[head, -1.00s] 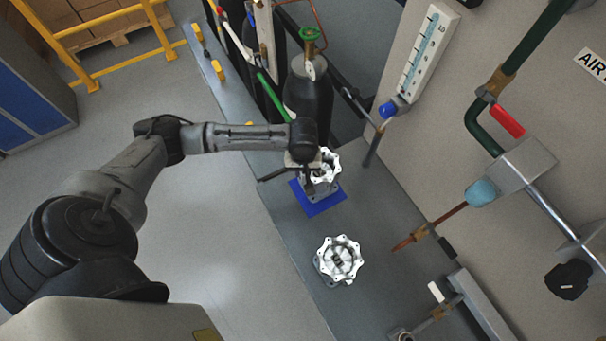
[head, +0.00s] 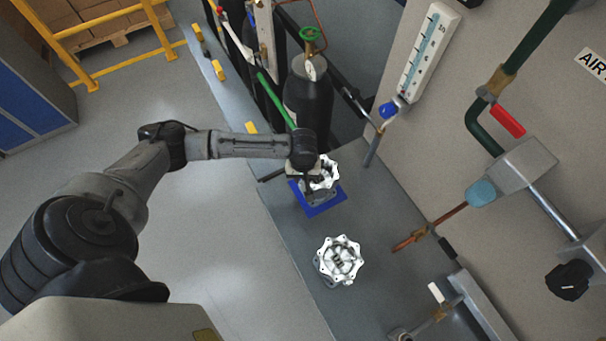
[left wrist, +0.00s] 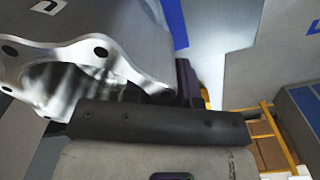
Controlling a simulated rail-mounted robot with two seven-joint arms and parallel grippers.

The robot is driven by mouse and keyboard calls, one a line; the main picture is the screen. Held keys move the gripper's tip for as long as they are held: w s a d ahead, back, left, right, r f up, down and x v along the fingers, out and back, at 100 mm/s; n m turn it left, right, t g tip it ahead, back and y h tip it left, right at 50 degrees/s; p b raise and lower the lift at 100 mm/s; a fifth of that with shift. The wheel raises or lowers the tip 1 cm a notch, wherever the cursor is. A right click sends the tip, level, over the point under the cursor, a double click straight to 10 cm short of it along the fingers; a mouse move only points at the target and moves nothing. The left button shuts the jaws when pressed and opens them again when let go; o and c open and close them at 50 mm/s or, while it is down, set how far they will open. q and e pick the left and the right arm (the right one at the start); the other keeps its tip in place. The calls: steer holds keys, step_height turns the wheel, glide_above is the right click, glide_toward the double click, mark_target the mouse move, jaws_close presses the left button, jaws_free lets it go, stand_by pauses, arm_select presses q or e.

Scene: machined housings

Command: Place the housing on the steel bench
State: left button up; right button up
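A silver machined housing (head: 327,172) with a scalloped flange is at the blue mat (head: 318,209) on the grey steel bench (head: 281,205). My left gripper (head: 308,177) is at its left side and appears shut on it; the fingertips are hidden. In the left wrist view the bright flange (left wrist: 75,68) of this housing lies close against the dark gripper body. I cannot tell whether its base touches the mat. A second similar housing (head: 339,260) stands on the bench nearer to me, apart from the gripper. My right gripper is not in view.
A black gas cylinder (head: 308,98) with a green valve stands behind the mat. A copper pipe (head: 428,232) juts from the right wall over the bench. A grey channel (head: 478,300) lies at the front right. Bare bench lies between the two housings.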

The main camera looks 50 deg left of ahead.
arm_select(q)
steer(key=o, duration=0.3)
steer(key=shift+o, duration=0.2)
step_height(320, 180, up, 12)
steer(key=shift+r+p, duration=0.15)
steer(key=shift+p, duration=0.35)
steer(key=s+d+f+m+t+h, duration=0.3)
steer(key=s+d+f+m, duration=0.3)
steer(key=s+d+m, duration=0.55)
steer(key=s+a+y, duration=0.1)
steer(key=s+y, duration=0.1)
steer(key=s, duration=0.7)
steer(key=shift+a+f+t+y, duration=0.2)
steer(key=shift+f+t+y, duration=0.1)
steer(key=shift+y, duration=0.1)
steer(key=shift+s, duration=0.1)
